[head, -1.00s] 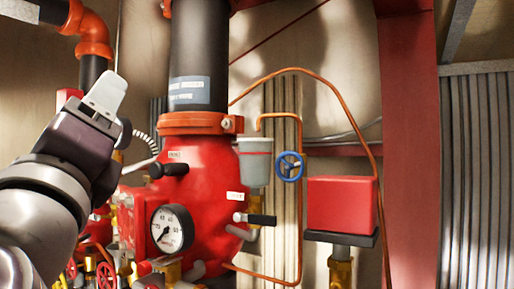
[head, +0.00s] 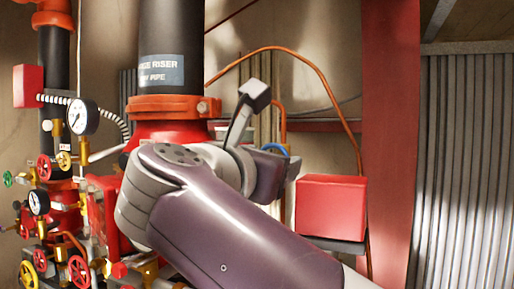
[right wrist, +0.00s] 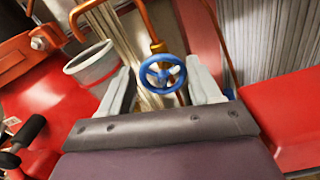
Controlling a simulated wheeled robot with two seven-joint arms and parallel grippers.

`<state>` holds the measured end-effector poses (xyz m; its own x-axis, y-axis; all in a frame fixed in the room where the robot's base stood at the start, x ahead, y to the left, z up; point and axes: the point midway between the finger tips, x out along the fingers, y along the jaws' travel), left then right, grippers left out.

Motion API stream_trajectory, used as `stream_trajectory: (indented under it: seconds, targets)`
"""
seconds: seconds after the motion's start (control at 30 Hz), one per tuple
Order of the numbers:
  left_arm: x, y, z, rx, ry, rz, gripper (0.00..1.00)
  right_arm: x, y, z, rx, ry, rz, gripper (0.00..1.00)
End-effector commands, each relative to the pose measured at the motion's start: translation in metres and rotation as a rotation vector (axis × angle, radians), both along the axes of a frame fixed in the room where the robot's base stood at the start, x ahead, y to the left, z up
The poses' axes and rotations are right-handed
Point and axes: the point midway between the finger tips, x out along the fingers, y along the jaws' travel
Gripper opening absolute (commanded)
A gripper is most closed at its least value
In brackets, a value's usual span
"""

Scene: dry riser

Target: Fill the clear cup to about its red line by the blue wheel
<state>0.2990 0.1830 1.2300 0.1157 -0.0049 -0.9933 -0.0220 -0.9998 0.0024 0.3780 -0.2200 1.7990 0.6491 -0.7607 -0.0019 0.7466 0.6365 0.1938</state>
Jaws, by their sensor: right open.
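The blue wheel (right wrist: 162,74) shows in the right wrist view between the two pale fingers of my right gripper (right wrist: 162,70). The fingers are apart and do not visibly grip the wheel; how deep it sits between them is unclear. In the head view only the top arc of the blue wheel (head: 275,149) shows behind my right arm. The cup (right wrist: 92,64), greyish with a pale rim, stands left of the wheel in the right wrist view. In the head view my arm mostly hides it. My left gripper is out of view.
A red box (head: 331,207) stands right of my right arm. The black riser pipe (head: 170,50) rises behind. Gauges (head: 83,117) and several small valve wheels crowd the left. A thin copper pipe (head: 318,68) arches over the wheel.

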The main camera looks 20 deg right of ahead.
Motion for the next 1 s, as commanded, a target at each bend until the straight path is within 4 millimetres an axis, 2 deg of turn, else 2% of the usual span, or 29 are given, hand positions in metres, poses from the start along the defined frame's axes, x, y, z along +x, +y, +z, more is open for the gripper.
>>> stream_trajectory:
  seconds: [0.37,0.5,0.67,0.8,1.0]
  targets:
    - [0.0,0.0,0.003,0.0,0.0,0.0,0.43,0.005,-0.006,-0.001,-0.001,0.001,0.0,0.63]
    - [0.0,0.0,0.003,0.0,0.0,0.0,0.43,0.005,-0.005,-0.001,-0.001,0.001,0.001,0.23]
    - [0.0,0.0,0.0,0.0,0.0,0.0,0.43,0.005,-0.005,-0.002,-0.018,0.02,0.001,0.22]
    - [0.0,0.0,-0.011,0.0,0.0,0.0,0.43,0.005,-0.005,-0.004,-0.131,0.153,0.001,0.22]
    - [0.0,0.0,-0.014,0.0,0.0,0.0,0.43,0.005,-0.005,-0.002,-0.25,0.295,0.001,0.22]
